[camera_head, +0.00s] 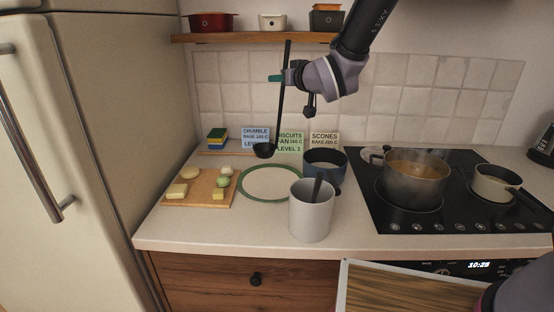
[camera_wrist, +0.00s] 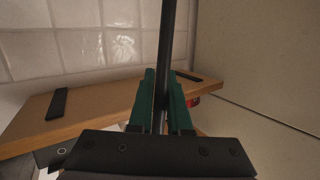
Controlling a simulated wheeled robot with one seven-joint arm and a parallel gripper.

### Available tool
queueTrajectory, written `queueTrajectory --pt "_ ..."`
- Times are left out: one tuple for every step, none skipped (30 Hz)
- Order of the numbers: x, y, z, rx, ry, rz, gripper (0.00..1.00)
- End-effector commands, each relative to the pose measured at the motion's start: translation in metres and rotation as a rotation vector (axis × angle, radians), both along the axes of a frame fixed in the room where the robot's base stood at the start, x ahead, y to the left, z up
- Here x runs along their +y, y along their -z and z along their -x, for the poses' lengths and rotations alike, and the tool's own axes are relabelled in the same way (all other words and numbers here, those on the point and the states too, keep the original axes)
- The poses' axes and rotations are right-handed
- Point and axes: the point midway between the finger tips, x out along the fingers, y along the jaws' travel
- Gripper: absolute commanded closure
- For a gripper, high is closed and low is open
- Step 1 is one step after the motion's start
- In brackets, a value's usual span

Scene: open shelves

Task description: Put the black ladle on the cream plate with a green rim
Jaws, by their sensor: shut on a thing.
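The black ladle (camera_head: 281,105) hangs upright in my gripper (camera_head: 284,78), bowl down, above the counter. My gripper is shut on its handle; the wrist view shows the dark handle (camera_wrist: 165,45) between the green fingers of my gripper (camera_wrist: 162,95). The ladle's bowl (camera_head: 264,150) appears just above and behind the plate in the head view; its exact height over the counter cannot be told. The cream plate with a green rim (camera_head: 245,192) lies on the counter, its right part hidden by a grey crock.
The grey crock (camera_head: 311,213) with a dark utensil stands right of the plate, a dark pot (camera_head: 338,166) behind it. A cutting board (camera_head: 171,199) with food is left. Recipe cards (camera_head: 255,131) lean behind. The shelf (camera_head: 255,38) is above; the stove (camera_head: 378,208) is right.

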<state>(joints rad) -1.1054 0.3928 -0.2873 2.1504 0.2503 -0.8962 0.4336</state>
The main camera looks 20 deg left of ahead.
Motion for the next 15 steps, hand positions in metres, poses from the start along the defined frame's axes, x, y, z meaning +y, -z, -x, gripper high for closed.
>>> queueTrajectory --pt "0.000 0.012 0.001 0.004 -0.001 0.006 1.00" --pt "0.000 0.018 0.001 0.003 -0.001 0.006 1.00" --pt "0.000 0.025 0.001 0.003 0.000 0.007 1.00" --pt "0.000 0.031 0.000 0.004 0.001 0.006 1.00" --pt "0.000 0.035 0.000 0.002 0.000 0.005 1.00" --pt "0.000 0.042 0.000 0.003 0.000 0.006 1.00" --pt "0.000 0.045 0.000 0.001 -0.001 0.004 1.00" --pt "0.000 0.047 0.000 0.002 -0.001 0.004 1.00" --pt "0.000 0.051 0.000 0.001 0.000 0.003 1.00" --pt "0.000 0.053 0.000 0.001 0.000 0.003 1.00" --pt "0.000 0.056 0.000 0.002 0.000 0.004 1.00" --pt "0.000 0.062 0.000 0.003 0.001 0.004 1.00" --pt "0.000 0.067 0.000 0.003 0.000 0.004 1.00" --pt "0.000 0.072 0.001 0.002 0.000 0.006 1.00" --pt "0.000 0.078 0.001 0.002 -0.001 0.005 1.00"
